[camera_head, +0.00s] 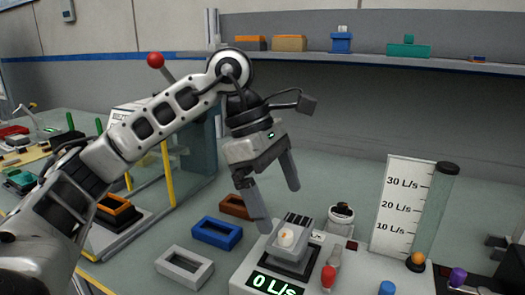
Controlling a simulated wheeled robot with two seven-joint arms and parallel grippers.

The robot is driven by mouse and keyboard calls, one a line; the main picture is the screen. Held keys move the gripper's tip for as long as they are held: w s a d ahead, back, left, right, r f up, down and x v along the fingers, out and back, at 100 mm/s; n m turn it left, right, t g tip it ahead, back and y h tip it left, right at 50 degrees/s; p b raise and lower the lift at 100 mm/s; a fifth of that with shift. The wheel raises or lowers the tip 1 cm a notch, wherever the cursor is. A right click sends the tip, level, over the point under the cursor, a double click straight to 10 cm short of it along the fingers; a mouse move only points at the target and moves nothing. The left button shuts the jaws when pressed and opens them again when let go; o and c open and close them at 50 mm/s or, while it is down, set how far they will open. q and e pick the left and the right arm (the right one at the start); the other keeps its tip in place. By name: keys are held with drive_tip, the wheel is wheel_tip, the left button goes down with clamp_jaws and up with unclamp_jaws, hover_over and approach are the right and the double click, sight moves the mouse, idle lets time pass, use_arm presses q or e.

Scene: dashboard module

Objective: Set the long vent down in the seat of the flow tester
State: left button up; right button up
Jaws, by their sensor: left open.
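My left gripper (278,207) is open, with its fingers pointing down and apart, above and slightly left of the flow tester (343,270). A grey slatted vent (297,219) with a pale knob on its front sits at the tester's dark seat (285,266), just below and right of the fingers. I see no finger closed on it. Whether it is fully down in the seat is hard to tell. The tester's display (273,285) reads 0 L/s. An orange ball (415,262) rests low by the clear tube. My right gripper cannot be made out.
Blue (201,239), grey (167,263) and brown (232,199) frames lie left of the tester. A scale board (402,190) and tube (436,215) stand at its right. A red-knobbed lever (156,60) stands behind my arm. A shelf (400,62) with coloured blocks runs along the back.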

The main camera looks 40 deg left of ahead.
use_arm(q)
drive_tip(key=v, duration=0.7)
drive_tip(key=shift+r+p, duration=0.15)
drive_tip(key=shift+p, duration=0.2)
